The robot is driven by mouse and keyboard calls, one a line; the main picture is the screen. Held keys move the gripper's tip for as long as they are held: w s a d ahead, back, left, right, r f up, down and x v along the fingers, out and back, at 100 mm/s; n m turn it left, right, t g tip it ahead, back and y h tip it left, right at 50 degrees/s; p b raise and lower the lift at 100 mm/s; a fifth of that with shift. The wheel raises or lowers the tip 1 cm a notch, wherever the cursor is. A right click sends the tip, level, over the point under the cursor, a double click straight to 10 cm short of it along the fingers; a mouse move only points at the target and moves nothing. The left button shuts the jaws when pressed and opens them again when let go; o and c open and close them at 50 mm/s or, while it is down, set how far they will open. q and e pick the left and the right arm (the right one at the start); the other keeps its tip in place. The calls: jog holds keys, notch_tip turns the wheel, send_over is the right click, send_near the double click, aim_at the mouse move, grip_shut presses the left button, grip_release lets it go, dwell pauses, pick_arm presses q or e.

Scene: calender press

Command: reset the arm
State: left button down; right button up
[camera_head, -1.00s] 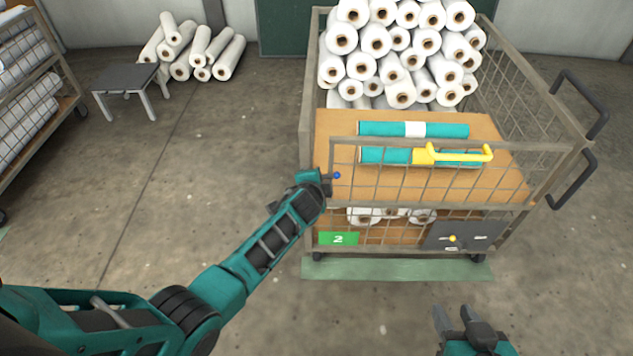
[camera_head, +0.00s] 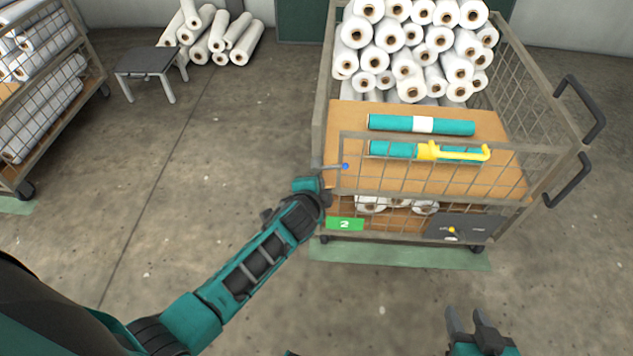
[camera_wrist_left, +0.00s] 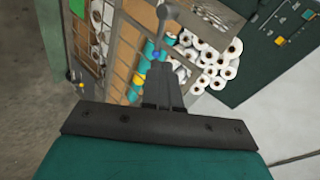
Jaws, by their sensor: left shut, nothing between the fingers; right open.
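My left arm reaches in from the left in the head view, and its gripper (camera_head: 328,183) is at the front left corner of the wire cart (camera_head: 318,110). The left wrist view shows this gripper's fingers (camera_wrist_left: 163,75) shut with nothing between them, in front of the cart. A small blue knob (camera_head: 345,166) shows just past the fingertips; I cannot tell whether they touch it. My right gripper (camera_head: 474,318) is open and empty at the bottom right of the head view, above the floor in front of the cart.
The cart holds white rolls (camera_head: 410,45) and two teal rolls (camera_head: 390,122) on a wooden shelf. A grey stool (camera_head: 148,62) and another rack (camera_head: 60,100) stand left. Floor between is clear.

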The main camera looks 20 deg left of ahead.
pick_arm(q)
jog(key=shift+s+d+r, duration=0.1)
jog(key=shift+s+r, duration=0.2)
jog(key=shift+s, duration=0.1)
